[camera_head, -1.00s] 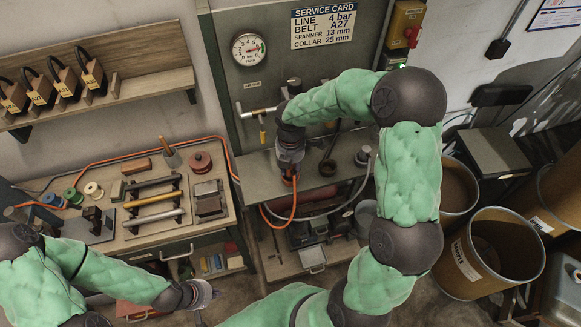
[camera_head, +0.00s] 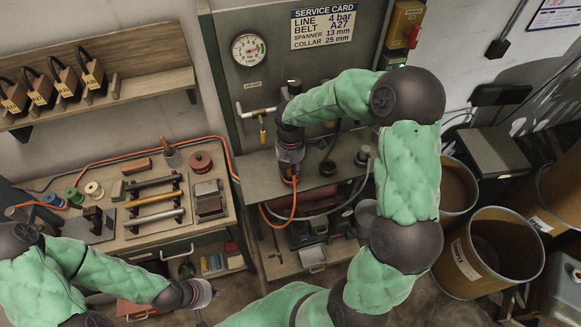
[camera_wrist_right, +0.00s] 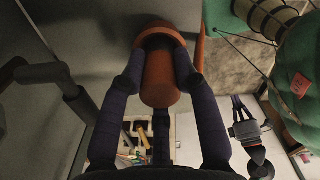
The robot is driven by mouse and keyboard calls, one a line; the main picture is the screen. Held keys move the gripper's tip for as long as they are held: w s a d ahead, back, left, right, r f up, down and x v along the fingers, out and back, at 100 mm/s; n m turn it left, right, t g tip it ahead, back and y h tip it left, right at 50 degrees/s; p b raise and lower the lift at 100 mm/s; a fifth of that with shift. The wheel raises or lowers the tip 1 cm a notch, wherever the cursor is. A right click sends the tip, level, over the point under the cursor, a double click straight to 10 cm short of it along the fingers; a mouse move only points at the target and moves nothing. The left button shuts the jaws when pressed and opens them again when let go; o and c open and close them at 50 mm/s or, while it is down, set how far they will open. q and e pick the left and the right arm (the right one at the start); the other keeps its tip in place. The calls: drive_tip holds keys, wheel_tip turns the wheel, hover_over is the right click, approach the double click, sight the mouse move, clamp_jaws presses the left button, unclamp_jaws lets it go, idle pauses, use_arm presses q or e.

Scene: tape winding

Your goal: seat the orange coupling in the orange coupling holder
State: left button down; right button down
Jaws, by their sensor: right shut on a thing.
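My right gripper (camera_head: 290,172) points down over the bench below the gauge panel. In the right wrist view its dark fingers (camera_wrist_right: 158,88) are shut around the orange coupling (camera_wrist_right: 160,84), a smooth orange cylinder. The coupling's far end meets a wider orange ring or cup (camera_wrist_right: 160,26), which looks like the orange coupling holder. I cannot tell how deep the coupling sits in it. In the head view only a little orange shows under the gripper, and the holder is mostly hidden. My left gripper (camera_head: 212,292) is low at the front, far from the coupling; its fingers are unclear.
An orange hose (camera_head: 292,212) loops down from the gripper over the bench's front edge. A grey hose (camera_head: 328,213) lies beside it. The left workbench (camera_head: 225,205) holds spools and rollers. Drums (camera_head: 497,255) stand at right.

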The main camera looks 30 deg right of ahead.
drive_tip(key=shift+f, duration=0.6)
idle(0.7)
drive_tip(key=c, duration=1.2)
unclamp_jaws()
drive_tip(key=shift+r, duration=0.1)
drive_tip(key=shift+r+p, duration=4.45)
drive_tip(key=shift+r, duration=1.05)
drive_tip(key=shift+f, duration=0.1)
